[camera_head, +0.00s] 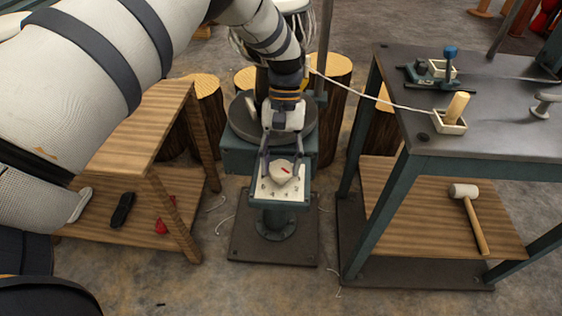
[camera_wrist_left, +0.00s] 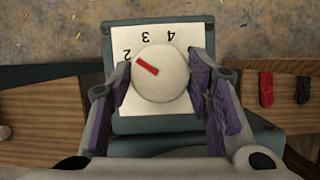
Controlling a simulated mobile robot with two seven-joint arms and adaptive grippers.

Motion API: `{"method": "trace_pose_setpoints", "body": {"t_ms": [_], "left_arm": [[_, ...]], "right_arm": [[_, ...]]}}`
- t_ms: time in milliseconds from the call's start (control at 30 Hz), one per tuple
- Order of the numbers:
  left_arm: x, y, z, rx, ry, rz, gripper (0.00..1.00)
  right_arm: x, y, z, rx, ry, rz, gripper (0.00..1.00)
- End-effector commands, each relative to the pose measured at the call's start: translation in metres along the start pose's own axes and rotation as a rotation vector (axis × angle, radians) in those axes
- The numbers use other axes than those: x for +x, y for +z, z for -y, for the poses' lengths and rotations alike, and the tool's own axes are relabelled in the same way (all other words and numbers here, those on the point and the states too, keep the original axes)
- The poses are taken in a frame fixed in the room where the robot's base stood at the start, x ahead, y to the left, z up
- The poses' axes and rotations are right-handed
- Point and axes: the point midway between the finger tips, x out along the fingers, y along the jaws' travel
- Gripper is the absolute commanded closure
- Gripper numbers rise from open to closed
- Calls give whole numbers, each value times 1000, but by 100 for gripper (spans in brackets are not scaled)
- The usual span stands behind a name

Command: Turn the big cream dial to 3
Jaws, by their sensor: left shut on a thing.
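The big cream dial (camera_head: 280,174) sits on a white number plate (camera_head: 290,197) on a teal stand at the middle of the head view. In the left wrist view the dial (camera_wrist_left: 168,86) has a red mark that points up and left, towards the 2. The digits 2, 3 and 4 show upside down along the far edge of the plate (camera_wrist_left: 190,36). My left gripper (camera_head: 281,163) is over the dial with one finger on each side, shut on it. The purple finger pads also flank the dial in the left wrist view. My right gripper is not in view.
A wooden bench (camera_head: 145,125) with small items on its lower shelf stands at left. A grey table (camera_head: 490,120) at right carries small trays and a pale block; a mallet (camera_head: 470,215) lies on its shelf. A white cord runs from that table towards my arm.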

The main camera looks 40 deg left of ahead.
Motion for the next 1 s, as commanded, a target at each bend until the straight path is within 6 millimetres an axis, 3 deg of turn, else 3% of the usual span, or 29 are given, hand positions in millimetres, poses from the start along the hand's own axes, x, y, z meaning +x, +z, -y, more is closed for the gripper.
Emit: {"method": "trace_pose_setpoints", "body": {"t_ms": [500,1000], "left_arm": [[1,1,-2,382,-159,1,82],[2,1,-3,517,-214,2,82]], "right_arm": [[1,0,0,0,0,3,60],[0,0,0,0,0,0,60]]}}
